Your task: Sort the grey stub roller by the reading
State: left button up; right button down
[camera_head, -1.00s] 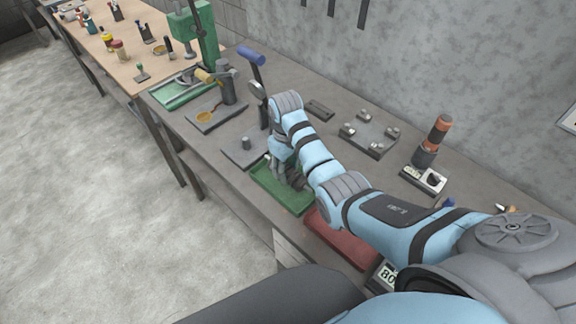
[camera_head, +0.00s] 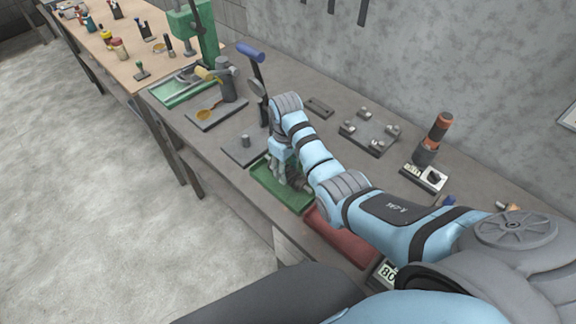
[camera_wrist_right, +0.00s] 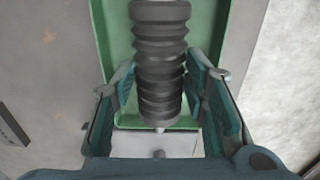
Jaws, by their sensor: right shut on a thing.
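The grey stub roller (camera_wrist_right: 160,65) is a dark, ribbed cylinder in the right wrist view. My right gripper (camera_wrist_right: 158,88) is shut on it, with one teal finger on each side. The green tray (camera_wrist_right: 106,35) lies behind the roller in that view. In the head view my right gripper (camera_head: 290,178) is at the green tray (camera_head: 293,204), and its wrist and fingers hide the roller there. I cannot tell whether the roller touches the tray floor. A red tray (camera_head: 338,238) is beside the green one. My left gripper is not in view.
A display reading 80 (camera_head: 388,273) is partly hidden by my arm. A four-post fixture (camera_head: 370,135) and an orange-and-black upright tool (camera_head: 436,135) stand near the wall.

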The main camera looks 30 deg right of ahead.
jog(key=shift+f+b, duration=0.3)
jog(key=shift+f, duration=0.4)
dwell(0.5)
jog(key=c, duration=0.9)
grip_release()
jog(key=shift+o, duration=0.2)
notch_tip(320, 180, up, 8)
jog(key=shift+a+f, duration=0.1)
jog(key=shift+f, duration=0.05)
jog(key=shift+f, duration=0.1)
